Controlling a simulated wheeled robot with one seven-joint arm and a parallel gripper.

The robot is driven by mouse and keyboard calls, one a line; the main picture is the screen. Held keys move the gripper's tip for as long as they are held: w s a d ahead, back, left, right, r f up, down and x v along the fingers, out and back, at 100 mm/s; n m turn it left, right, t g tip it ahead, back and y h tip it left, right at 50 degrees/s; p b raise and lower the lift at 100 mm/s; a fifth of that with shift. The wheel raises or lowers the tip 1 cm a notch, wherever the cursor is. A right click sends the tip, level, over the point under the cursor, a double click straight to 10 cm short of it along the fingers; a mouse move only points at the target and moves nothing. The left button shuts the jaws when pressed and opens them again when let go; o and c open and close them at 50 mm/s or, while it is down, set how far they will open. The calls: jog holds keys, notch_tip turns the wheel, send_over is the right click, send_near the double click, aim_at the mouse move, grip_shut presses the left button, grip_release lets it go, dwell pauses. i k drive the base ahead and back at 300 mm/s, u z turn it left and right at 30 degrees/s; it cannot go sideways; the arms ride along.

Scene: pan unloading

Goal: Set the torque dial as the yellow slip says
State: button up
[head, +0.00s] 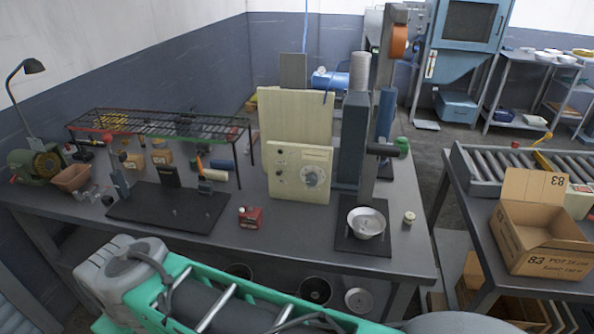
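The round dial (315,177) sits on the right part of a cream control panel (300,190) that stands upright on the workbench. It has a pale knob and dark markings around it, too small to read. Smaller dark knobs show on the panel's left side. I cannot make out a yellow slip with writing. My gripper is not in view; a teal and grey structure, possibly part of my own body, crosses the bottom of the picture.
A press-like stand (350,140) with a metal bowl (366,222) is right of the panel. A red box (250,217) and a black base plate (160,208) lie to its left, near a wire rack (160,122). A cardboard box (540,235) is at the right. The bench front is mostly clear.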

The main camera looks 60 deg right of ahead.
aim_at(311, 179)
jog(key=z, duration=0.9)
jog(key=k, duration=0.2)
jog(key=z, duration=1.05)
jog(key=i, duration=0.35)
